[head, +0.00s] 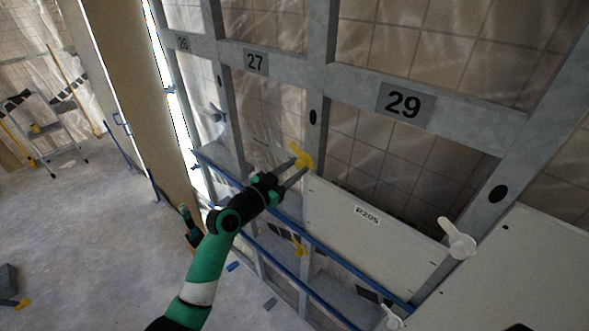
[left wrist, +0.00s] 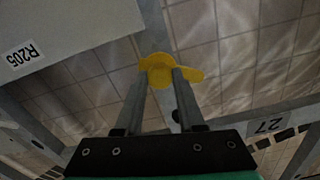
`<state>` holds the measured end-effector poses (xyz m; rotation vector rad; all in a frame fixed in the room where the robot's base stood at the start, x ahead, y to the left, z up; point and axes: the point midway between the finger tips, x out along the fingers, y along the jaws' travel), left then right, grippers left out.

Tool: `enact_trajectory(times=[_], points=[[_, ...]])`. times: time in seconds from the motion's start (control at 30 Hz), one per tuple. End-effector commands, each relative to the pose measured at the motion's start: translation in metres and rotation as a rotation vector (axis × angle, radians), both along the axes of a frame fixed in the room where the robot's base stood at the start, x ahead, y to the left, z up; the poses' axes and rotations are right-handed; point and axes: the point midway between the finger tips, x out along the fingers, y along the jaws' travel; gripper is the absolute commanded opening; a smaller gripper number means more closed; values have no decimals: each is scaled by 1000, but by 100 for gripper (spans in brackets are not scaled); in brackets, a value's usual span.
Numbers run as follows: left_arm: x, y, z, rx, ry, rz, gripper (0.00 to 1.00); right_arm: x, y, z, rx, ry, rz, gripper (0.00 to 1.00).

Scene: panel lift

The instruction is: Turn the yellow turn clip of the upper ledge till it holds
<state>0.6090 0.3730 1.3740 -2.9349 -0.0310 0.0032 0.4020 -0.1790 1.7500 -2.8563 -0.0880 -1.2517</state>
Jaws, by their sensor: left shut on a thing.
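The yellow turn clip (head: 303,155) sits on the grey upright at the upper left corner of the panel marked R205 (head: 372,235). My left gripper (head: 296,169) reaches it from the lower left, its two fingers shut on the clip. In the left wrist view, the clip (left wrist: 157,65) is between the tips of my left gripper (left wrist: 160,74), with one yellow wing sticking out to the right. The fingers hide part of the clip. Whether it overlaps the panel edge I cannot tell. My right gripper is not in view.
Another yellow clip (head: 300,248) sits lower down. A white clip (head: 457,238) is at the panel's right end. Blue rails (head: 330,258) run below the panel. Grey frame bars (head: 450,122) stand around it. The floor at left is mostly clear, with a stepladder (head: 40,130) farther back.

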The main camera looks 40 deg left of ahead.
Motion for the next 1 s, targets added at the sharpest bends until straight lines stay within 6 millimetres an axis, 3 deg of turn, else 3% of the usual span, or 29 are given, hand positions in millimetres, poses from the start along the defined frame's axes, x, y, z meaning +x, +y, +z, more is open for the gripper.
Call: enact_trajectory(times=[0.37, 1.0], points=[[0, 0, 0, -116, -2, 0, 0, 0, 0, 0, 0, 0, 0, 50], [0, -1, 1, -686, -14, 0, 0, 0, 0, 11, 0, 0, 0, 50]])
